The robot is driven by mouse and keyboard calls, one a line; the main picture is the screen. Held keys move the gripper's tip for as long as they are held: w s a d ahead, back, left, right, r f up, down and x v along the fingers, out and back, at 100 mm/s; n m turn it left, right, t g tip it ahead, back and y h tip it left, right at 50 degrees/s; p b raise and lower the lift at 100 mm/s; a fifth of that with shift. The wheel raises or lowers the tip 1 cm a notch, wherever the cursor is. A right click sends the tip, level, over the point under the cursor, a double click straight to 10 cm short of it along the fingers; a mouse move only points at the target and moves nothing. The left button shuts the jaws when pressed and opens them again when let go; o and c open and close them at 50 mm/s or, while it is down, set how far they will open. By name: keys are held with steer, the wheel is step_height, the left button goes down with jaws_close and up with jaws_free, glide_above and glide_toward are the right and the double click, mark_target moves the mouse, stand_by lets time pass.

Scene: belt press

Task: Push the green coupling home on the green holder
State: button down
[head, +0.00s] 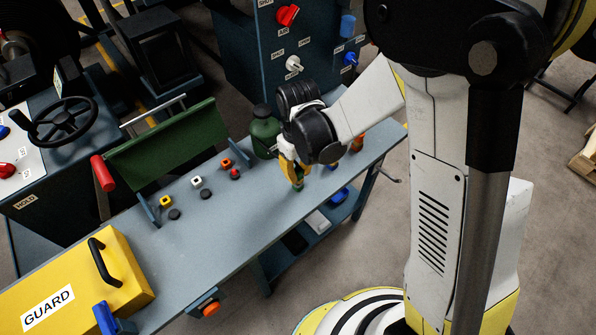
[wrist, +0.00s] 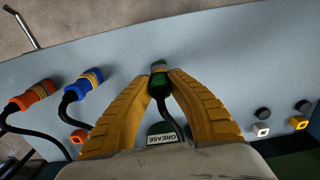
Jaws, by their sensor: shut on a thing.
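The green coupling (wrist: 158,87) is between the yellow fingertips of my gripper (wrist: 160,82) in the wrist view, with a dark hose running back from it. A tan band crosses it near the far end, with a short green piece beyond. I cannot tell whether that piece is the green holder or part of the coupling. In the head view my gripper (head: 295,172) points down at the bench, and only a little green of the coupling (head: 299,187) shows under the fingers. Its seating depth is not visible.
In the wrist view a blue coupling (wrist: 82,87) and an orange coupling (wrist: 32,98) lie to the left. A green grease can (head: 264,133) stands close behind my gripper. Small yellow (head: 166,201), white (head: 197,182) and orange (head: 226,163) blocks sit left. The bench front is clear.

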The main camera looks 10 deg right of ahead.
mark_target(298, 167)
steer(key=shift+f+b, duration=0.6)
steer(key=shift+f, duration=0.2)
steer(key=c, duration=1.3)
jaws_free()
steer(key=shift+r, duration=0.1)
steer(key=shift+r+p, duration=2.55)
steer(key=shift+r, duration=0.95)
